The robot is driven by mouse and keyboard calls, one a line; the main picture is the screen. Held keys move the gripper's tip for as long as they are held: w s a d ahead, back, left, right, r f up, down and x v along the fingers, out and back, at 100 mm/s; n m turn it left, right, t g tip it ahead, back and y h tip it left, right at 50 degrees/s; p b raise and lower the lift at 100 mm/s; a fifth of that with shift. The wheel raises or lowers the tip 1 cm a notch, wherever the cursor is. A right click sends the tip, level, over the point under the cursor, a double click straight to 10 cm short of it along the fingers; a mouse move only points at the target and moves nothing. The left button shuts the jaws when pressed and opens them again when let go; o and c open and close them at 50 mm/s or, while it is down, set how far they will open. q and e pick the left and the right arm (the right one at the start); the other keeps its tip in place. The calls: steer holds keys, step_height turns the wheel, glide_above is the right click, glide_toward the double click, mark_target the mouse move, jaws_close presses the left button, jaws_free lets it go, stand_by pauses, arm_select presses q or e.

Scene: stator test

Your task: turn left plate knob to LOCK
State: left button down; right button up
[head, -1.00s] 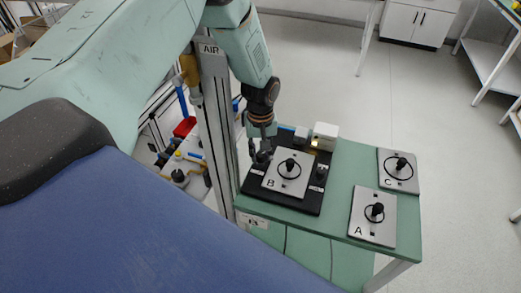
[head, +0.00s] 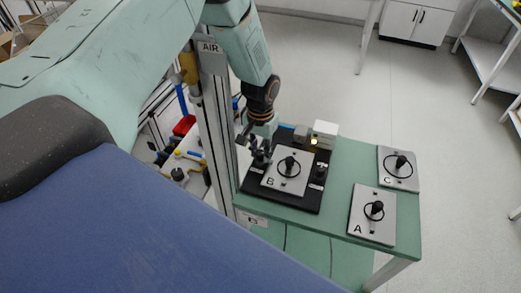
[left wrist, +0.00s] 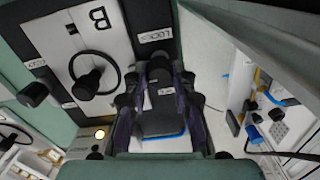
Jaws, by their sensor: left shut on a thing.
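The black left plate knob (head: 261,160) stands on the left edge of the black base, beside plate B (head: 299,184). My left gripper (head: 256,153) is down at this knob, and its dark fingers hide much of it. In the left wrist view, the fingers of my left gripper (left wrist: 160,82) close around the dark knob (left wrist: 159,65) from both sides. A white LOCK label (left wrist: 154,37) lies just beyond the knob there. The knob's exact angle cannot be told. My right gripper is not in view.
The right plate knob (head: 321,171) stands on the other side of plate B. Plates A (head: 361,228) and C (head: 410,184) lie on the green table (head: 333,215) to the right. A white box with a lit lamp (head: 325,130) stands behind. A metal post (head: 214,120) rises close left of the arm.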

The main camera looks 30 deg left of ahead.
mark_target(261, 151)
arm_select(q)
steer(key=shift+w+r, duration=0.15)
steer(key=shift+w, duration=0.05)
stand_by(0.3)
steer(key=c, duration=1.4)
jaws_free()
steer(key=shift+c, duration=0.2)
steer(key=o, duration=0.3)
steer(key=shift+s, duration=0.2)
steer(key=shift+o, duration=0.2)
step_height(261, 151, up, 12)
